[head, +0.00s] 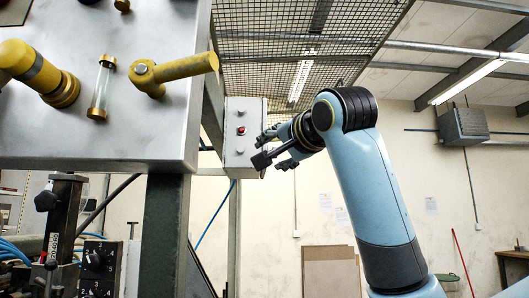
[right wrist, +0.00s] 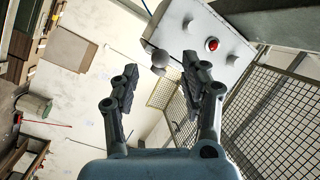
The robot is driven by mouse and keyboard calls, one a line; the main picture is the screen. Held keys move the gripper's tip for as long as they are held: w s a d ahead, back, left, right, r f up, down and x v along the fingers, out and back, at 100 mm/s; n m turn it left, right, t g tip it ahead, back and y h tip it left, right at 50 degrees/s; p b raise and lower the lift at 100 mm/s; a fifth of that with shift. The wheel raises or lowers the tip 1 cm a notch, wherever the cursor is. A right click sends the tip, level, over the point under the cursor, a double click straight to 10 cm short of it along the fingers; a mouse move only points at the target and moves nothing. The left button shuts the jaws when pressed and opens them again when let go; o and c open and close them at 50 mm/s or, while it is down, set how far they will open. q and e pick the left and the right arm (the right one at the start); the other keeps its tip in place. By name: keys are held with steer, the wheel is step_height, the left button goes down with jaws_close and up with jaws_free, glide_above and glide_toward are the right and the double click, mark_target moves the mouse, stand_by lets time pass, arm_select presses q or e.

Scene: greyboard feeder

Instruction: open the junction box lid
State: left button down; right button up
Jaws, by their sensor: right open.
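The junction box (head: 233,150) is a pale grey box with a red button, mounted beside the metal panel in the head view. Its front lid (right wrist: 214,22) shows at the top right of the right wrist view and looks shut. A round grey knob (right wrist: 160,59) stands out at the box's near end, between and just beyond my fingertips. My right gripper (head: 272,149) is open and empty, close to the right side of the box. In the right wrist view my right gripper's fingers (right wrist: 161,78) are spread wide, with no clear contact. My left gripper is out of view.
A metal panel (head: 125,135) with yellow pipe fittings (head: 180,70) stands left of the box. A dark green post (head: 163,225) is below it. Wire mesh (head: 340,25) hangs above. A blue cable (head: 214,217) runs down below the box. Open room lies to the right.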

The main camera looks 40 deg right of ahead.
steer(key=p+x, duration=0.1)
steer(key=x, duration=0.3)
steer(key=shift+w+r, duration=0.1)
steer(key=shift+w+d, duration=0.15)
steer(key=shift+w, duration=0.35)
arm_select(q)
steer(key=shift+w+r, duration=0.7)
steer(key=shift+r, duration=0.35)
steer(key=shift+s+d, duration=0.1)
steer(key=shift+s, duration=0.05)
arm_select(e)
steer(key=shift+s, duration=0.1)
jaws_close()
